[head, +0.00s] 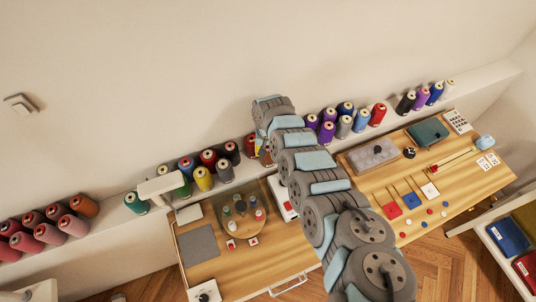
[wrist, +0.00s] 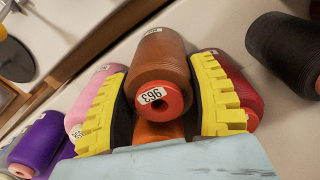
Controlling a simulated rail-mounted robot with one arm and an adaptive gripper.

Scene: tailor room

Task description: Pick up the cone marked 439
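In the wrist view a brown-orange cone (wrist: 160,62) lies between the yellow-padded fingers of my gripper (wrist: 163,72). Its red end faces the camera and carries a white label that seems to read 963. The fingers look spread along both sides of it, with dark inner faces close to its sides; firm contact cannot be told. An orange surface (wrist: 158,132) shows below it, near the palm. I cannot read 439 on any cone. In the head view my arm reaches to the wall shelf (head: 110,240), and it hides most of my gripper.
Beside the fingers in the wrist view are a pink cone (wrist: 88,92), a dark red cone (wrist: 238,88), a black cone (wrist: 288,48) and a purple cone (wrist: 38,142). In the head view more cones line the shelf behind the wooden table (head: 210,265). A white lamp-like head (head: 160,185) stands left.

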